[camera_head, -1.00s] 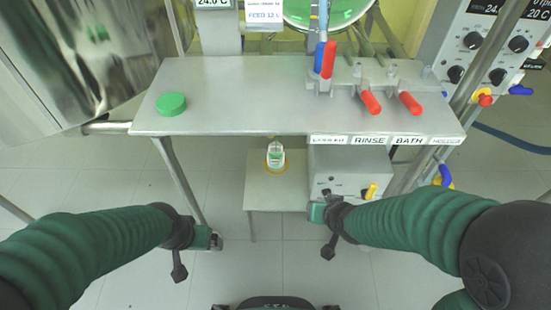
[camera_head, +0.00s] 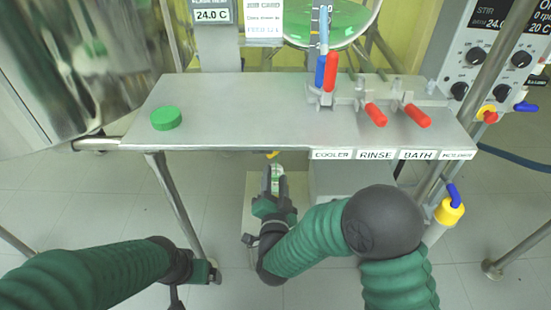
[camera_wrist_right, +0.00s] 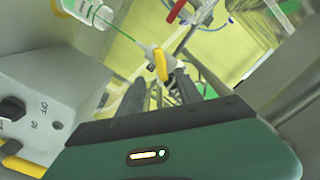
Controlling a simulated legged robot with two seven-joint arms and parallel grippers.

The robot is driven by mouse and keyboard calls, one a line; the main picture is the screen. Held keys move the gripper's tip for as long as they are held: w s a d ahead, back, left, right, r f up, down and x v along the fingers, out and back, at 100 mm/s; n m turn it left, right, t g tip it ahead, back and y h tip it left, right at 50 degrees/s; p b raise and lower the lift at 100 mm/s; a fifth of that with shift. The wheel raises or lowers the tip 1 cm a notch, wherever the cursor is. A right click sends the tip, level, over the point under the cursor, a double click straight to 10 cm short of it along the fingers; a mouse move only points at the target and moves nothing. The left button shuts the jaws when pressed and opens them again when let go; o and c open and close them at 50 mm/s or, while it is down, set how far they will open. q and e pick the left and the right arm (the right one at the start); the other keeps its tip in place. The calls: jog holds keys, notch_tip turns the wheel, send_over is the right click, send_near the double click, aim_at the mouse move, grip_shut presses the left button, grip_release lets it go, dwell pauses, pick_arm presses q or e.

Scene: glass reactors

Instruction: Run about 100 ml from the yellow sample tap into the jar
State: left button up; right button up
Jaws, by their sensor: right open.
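The yellow sample tap (camera_head: 272,154) shows just below the bench's front edge. Its yellow handle (camera_wrist_right: 160,64) is clear in the right wrist view. A thin green stream (camera_wrist_right: 118,33) runs from the tap to the jar (camera_wrist_right: 84,12), which has green in it and is cut by the frame edge. In the head view the jar (camera_head: 276,173) stands below the tap, partly hidden by my right gripper (camera_head: 274,187). That gripper is open, its fingers (camera_wrist_right: 160,88) on either side of the handle; contact cannot be told. My left gripper (camera_head: 205,271) hangs low left, its jaws unclear.
The steel bench (camera_head: 240,112) overhangs the low jar stand (camera_head: 252,226). A green lid (camera_head: 166,118) lies on its left. Red-handled valves (camera_head: 376,115) stand at its right. A grey box with a switch (camera_wrist_right: 36,97) is close beside my right gripper. A bench leg (camera_head: 175,205) stands left.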

aim_at(275, 153)
jog(key=w+b, duration=0.3)
jog(key=w, duration=0.6)
jog(key=shift+f, duration=0.1)
jog(key=shift+w, duration=0.35)
grip_shut()
